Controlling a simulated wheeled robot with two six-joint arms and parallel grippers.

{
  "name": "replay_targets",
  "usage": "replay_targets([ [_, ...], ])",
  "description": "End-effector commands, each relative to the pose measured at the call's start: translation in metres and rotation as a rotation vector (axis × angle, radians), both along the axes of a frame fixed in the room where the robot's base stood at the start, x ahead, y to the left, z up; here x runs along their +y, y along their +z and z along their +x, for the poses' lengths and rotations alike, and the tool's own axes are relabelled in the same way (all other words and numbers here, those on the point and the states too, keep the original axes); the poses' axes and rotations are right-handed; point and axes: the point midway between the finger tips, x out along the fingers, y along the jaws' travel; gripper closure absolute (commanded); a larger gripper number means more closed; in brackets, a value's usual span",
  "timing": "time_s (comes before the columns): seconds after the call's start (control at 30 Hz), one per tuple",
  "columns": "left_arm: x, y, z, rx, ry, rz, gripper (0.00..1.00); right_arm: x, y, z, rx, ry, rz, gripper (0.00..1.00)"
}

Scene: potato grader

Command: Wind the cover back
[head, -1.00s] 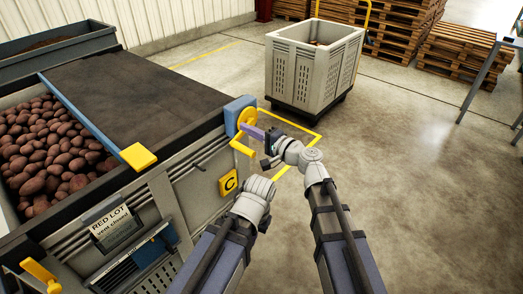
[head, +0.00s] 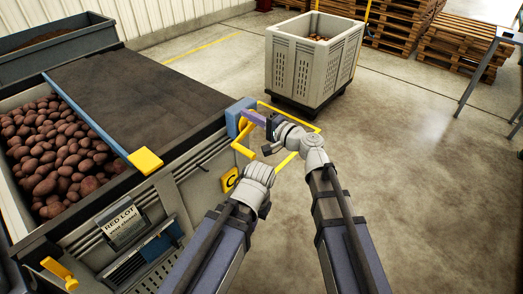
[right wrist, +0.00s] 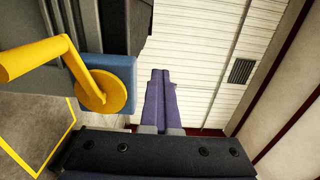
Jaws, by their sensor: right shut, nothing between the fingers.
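The dark cover (head: 140,95) lies over the far part of the potato bin, with a blue bar (head: 85,115) along its near-left edge. The yellow crank (head: 243,150) sits on a blue housing at the bin's right corner. Its round hub (right wrist: 108,92) and handle (right wrist: 28,60) show in the right wrist view. My right gripper (head: 250,116) is shut and empty beside the crank hub; its purple fingers (right wrist: 158,95) appear right of the hub, apart from the handle. My left wrist shows below the crank; its fingers are hidden.
Red potatoes (head: 55,150) lie uncovered at the left. A yellow block (head: 145,160) sits at the bar's near end. A grey crate (head: 312,60) stands beyond the crank, with pallets (head: 465,55) behind. Open concrete floor lies to the right.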

Motion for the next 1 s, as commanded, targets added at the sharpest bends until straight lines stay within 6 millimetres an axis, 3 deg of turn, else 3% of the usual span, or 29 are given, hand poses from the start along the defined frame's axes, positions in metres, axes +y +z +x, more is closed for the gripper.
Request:
replay_targets([
  [0.33,0.0,0.031,0.0,0.0,0.0,0.0,1.0,-0.011,0.031,0.017,0.0,-0.001,0.0,1.0],
  [0.63,0.0,0.033,0.0,0.0,0.0,0.0,1.0,-0.015,0.033,0.021,0.0,-0.001,0.0,1.0],
  [1.0,0.0,0.052,0.0,0.0,0.0,0.0,1.0,-0.033,0.052,0.046,0.0,-0.001,0.0,1.0],
])
